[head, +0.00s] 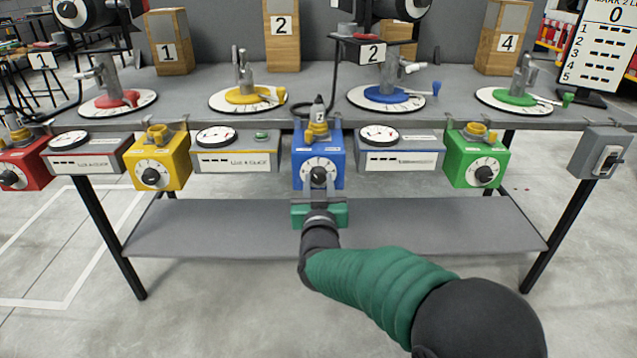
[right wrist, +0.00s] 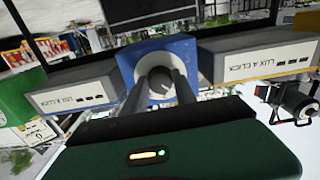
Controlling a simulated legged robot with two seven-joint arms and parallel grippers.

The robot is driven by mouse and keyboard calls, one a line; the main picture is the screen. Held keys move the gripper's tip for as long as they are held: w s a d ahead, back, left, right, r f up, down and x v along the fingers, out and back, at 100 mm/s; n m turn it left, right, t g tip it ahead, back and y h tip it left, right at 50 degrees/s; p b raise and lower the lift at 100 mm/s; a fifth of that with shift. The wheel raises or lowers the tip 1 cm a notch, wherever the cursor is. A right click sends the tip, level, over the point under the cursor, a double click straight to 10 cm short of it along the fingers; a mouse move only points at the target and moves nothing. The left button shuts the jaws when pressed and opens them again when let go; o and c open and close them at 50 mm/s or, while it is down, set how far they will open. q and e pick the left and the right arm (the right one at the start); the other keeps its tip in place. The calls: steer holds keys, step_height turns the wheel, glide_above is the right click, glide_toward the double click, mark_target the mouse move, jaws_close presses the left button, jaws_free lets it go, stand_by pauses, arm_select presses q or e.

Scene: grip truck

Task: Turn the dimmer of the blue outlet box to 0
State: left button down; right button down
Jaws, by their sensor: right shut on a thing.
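The blue outlet box (head: 318,150) hangs at the middle of the table's front edge, with a plug in the socket on its top. Its white dial face carries a dark dimmer knob (head: 318,176). My right gripper (head: 319,188) reaches up from below with its fingers at the knob, shut on it. In the right wrist view the blue box (right wrist: 127,66) appears upside down, and the two dark fingers close around the knob (right wrist: 161,85). The exact dial reading is too small to tell. My left gripper is not in view.
A yellow box (head: 168,165), a green box (head: 478,158) and a red box (head: 22,168) hang along the same edge. White-fronted meters (head: 238,150) (head: 400,150) flank the blue box. A grey switch box (head: 602,152) is at the far right. A grey shelf (head: 230,232) lies below.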

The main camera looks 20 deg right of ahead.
steer(key=n+p, duration=0.1)
steer(key=p, duration=0.2)
steer(key=n+p, duration=0.2)
steer(key=p, duration=0.1)
steer(key=n+p, duration=0.2)
steer(key=shift+r+p, duration=0.25)
steer(key=shift+p, duration=0.15)
steer(key=shift+f+n+p, duration=0.25)
steer(key=shift+n+p, duration=1.05)
steer(key=shift+n, duration=0.1)
steer(key=c, duration=1)
jaws_free()
